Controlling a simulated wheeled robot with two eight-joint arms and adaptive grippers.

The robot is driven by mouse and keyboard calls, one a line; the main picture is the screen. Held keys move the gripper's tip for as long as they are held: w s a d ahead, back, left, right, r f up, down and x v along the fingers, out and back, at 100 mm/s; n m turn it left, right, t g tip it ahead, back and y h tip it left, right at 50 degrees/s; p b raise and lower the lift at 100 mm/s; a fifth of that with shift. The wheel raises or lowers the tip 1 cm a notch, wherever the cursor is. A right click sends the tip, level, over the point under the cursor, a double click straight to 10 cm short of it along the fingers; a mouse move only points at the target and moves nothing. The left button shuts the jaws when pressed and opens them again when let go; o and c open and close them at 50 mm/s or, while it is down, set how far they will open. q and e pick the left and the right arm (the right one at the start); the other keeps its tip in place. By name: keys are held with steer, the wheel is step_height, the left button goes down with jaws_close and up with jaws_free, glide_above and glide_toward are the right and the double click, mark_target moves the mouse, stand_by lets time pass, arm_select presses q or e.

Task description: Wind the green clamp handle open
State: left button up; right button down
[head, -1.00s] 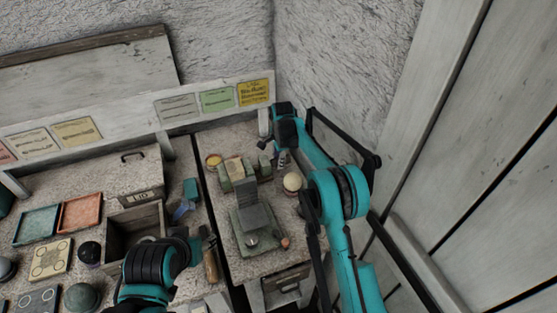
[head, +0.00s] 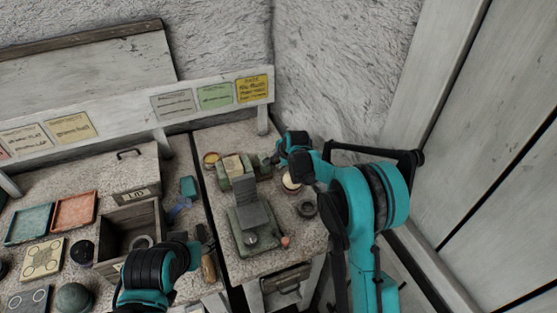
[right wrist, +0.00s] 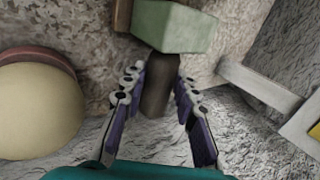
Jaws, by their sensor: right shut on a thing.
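The green clamp (head: 224,181) stands on the right bench; its pale green block (right wrist: 172,27) is at the top of the right wrist view. A dark handle (right wrist: 158,85) comes out of that block toward me. My right gripper (right wrist: 158,80) is shut on the handle, one finger on each side. In the head view my right gripper (head: 274,160) is at the clamp's right end, and my wrist partly hides the contact. My left wrist shows at the lower left in the head view; its fingers are hidden.
A cream sphere (right wrist: 38,110) on a reddish base is close beside my right gripper. A wooden box (head: 133,222) and trays (head: 74,211) fill the left bench.

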stand_by(0.3)
steer(key=c, duration=1.2)
jaws_free()
steer(key=shift+o, duration=0.2)
steer(key=v, duration=1.2)
